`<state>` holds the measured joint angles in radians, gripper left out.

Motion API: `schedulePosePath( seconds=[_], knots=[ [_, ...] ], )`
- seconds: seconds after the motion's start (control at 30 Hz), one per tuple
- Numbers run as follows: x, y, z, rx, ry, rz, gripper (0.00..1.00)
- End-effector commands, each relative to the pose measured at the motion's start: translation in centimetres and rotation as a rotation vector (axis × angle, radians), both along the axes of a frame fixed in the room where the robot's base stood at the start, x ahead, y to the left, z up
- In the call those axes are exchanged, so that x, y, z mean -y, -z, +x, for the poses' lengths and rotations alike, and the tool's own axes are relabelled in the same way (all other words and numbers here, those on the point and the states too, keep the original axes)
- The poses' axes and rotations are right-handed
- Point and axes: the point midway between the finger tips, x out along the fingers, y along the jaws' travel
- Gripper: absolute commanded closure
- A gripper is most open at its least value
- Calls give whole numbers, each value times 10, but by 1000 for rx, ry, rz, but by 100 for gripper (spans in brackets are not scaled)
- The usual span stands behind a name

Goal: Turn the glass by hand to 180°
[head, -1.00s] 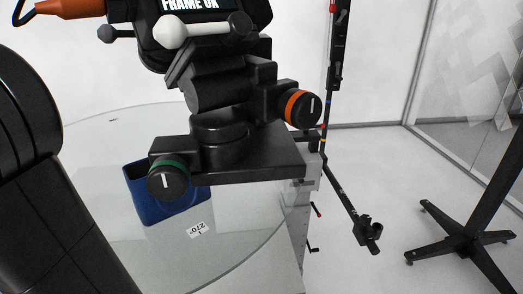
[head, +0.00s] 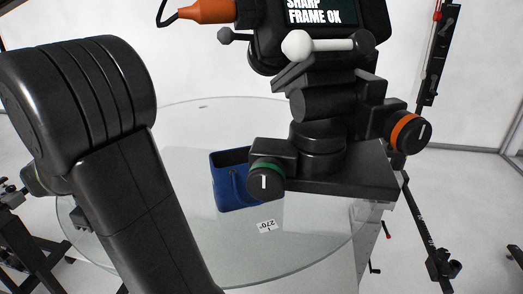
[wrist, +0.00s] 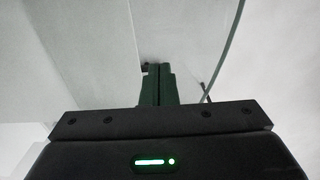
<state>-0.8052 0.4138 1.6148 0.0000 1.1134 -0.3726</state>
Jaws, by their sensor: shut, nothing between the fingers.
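The round glass turntable (head: 180,124) fills the middle of the head view. A label reading 270° (head: 267,226) sits near its front edge. A blue bag-like object (head: 229,190) stands on the glass, partly hidden behind the camera rig. In the wrist view my gripper (wrist: 158,68) is shut, its fingers together and empty. A thin curved line, perhaps the glass edge (wrist: 226,50), runs to the right of the fingers. I cannot tell if anything touches it. The gripper is not visible in the head view, where my arm fills the left.
A camera on a tripod head (head: 325,150) stands in front of the glass, with a green-ringed knob (head: 265,181) and an orange-ringed knob (head: 409,132). Its screen (head: 320,12) reads SHARP FRAME OK. A stand with rods (head: 432,75) is at the right. Open floor lies right of it.

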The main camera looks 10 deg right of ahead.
Motion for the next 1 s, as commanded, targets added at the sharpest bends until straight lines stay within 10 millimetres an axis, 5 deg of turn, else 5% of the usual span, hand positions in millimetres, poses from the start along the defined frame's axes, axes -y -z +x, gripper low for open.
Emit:
schedulePosePath(
  seconds=[1.0],
  knots=[
    [-28,6,23,-5,0,-3,100]
  ],
)
